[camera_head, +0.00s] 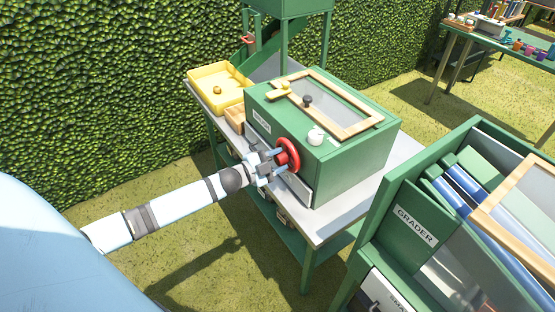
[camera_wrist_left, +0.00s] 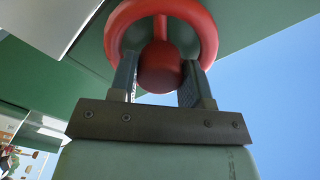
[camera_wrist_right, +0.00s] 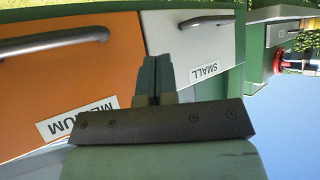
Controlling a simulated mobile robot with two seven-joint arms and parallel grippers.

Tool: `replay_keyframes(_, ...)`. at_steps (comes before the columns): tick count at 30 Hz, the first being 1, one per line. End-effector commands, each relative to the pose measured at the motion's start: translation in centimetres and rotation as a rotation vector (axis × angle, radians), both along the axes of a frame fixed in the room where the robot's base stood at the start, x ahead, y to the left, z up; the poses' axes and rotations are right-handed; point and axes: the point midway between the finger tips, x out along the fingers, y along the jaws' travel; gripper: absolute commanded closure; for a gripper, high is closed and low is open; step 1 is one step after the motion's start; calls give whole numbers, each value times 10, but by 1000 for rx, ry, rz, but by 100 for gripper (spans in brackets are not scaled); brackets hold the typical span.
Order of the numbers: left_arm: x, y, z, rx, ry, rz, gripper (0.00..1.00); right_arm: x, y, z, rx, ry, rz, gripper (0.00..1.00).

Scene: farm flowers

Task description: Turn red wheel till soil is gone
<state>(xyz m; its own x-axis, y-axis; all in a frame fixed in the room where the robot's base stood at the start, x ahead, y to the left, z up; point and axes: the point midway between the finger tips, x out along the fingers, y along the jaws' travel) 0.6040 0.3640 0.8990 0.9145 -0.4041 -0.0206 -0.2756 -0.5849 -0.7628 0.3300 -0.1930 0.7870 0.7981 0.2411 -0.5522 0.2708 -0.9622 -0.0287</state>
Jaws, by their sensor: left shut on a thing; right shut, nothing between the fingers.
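The red wheel (camera_head: 289,154) is on the front of a green box (camera_head: 350,160) that stands on a table. In the left wrist view the wheel's red ring (camera_wrist_left: 207,35) shows with a thick round red grip (camera_wrist_left: 159,68) in front of it. My left gripper (camera_head: 271,164) is shut on that grip, one finger on each side. The box top has a wood-framed grey panel (camera_head: 335,98); I cannot make out any soil through it. My right gripper (camera_wrist_right: 157,65) is shut and empty, in front of drawers in the right wrist view; it does not show in the head view.
A yellow tray (camera_head: 205,100) with a small round item stands on the table's far left end. A green grader (camera_head: 405,245) stands close at the right. Its orange "MEDIUM" drawer (camera_wrist_right: 70,85) and white "SMALL" drawer (camera_wrist_right: 215,45) are near my right gripper. A hedge stands behind.

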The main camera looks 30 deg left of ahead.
Motion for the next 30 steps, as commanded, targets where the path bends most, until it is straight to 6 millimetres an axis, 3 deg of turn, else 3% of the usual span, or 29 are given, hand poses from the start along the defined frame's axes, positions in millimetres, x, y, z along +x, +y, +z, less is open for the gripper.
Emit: replay_keyframes(30, -1, -1, -3, 893, -370, -1, 80, 0, 2, -23, 17, 22, -8, 100)
